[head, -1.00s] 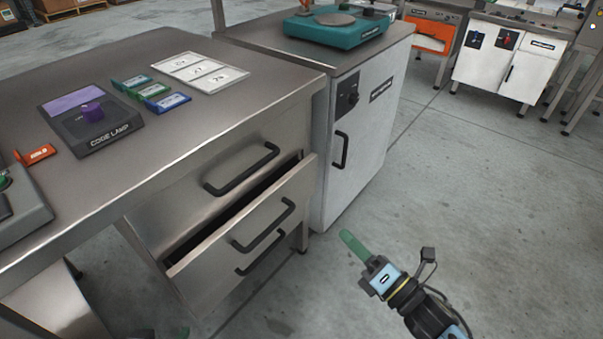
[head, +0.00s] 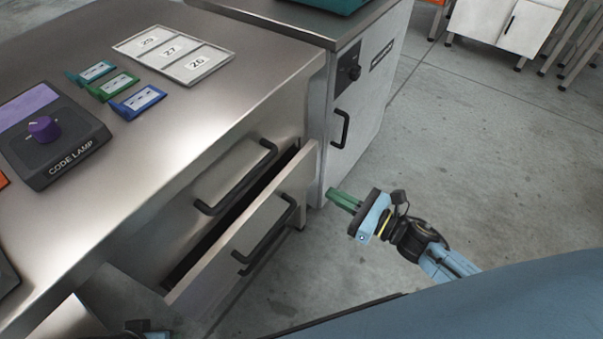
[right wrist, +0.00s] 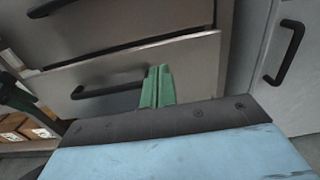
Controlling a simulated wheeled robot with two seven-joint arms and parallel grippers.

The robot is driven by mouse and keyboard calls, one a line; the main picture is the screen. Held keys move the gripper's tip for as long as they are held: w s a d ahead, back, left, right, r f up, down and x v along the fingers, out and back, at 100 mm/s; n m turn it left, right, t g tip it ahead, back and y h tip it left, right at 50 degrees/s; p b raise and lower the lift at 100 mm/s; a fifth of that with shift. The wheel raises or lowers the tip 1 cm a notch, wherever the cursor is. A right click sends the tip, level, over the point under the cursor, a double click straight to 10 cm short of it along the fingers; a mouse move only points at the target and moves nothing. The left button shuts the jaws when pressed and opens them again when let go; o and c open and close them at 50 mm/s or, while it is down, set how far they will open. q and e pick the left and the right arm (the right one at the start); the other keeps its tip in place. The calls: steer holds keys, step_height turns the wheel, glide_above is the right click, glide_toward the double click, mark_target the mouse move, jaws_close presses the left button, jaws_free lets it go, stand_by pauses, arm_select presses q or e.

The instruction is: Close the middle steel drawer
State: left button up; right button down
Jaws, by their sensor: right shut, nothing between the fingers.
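The middle steel drawer (head: 285,200) under the bench is pulled out, with a dark gap behind the top of its front. Its black bar handle (head: 265,243) faces the aisle. The drawer front also shows in the right wrist view (right wrist: 195,70), with its handle left of my fingers. My right gripper (head: 343,199) is shut and empty, its green fingers together, to the right of the drawer front. Whether they touch it I cannot tell. My left gripper (head: 148,329) shows only partly at the bottom edge; its fingers are not clear.
The top drawer (head: 225,165) looks shut. A grey cabinet (head: 365,110) with a black handle stands just right of the drawers. The bench top holds a code lamp (head: 45,135), coloured tags (head: 115,88) and a numbered tray (head: 172,50).

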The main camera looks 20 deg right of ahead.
mark_target(292, 171)
arm_select(q)
steer(key=r, duration=0.1)
steer(key=r+b, duration=0.1)
steer(key=d+r, duration=0.1)
steer(key=r, duration=0.1)
steer(key=shift+s, duration=0.3)
arm_select(e)
steer(key=x, duration=0.9)
steer(key=shift+w+a, duration=0.25)
steer(key=shift+w, duration=0.05)
steer(key=shift+w, duration=0.1)
steer(key=shift+b+x, duration=0.75)
steer(key=shift+x, duration=0.45)
arm_select(q)
steer(key=shift+w+d+r+t+h, duration=0.15)
steer(key=shift+d+r+t, duration=0.15)
steer(key=shift+r, duration=0.3)
steer(key=shift+w+d+r+t+h, duration=0.15)
steer(key=shift+r+t, duration=0.15)
steer(key=shift+r, duration=0.3)
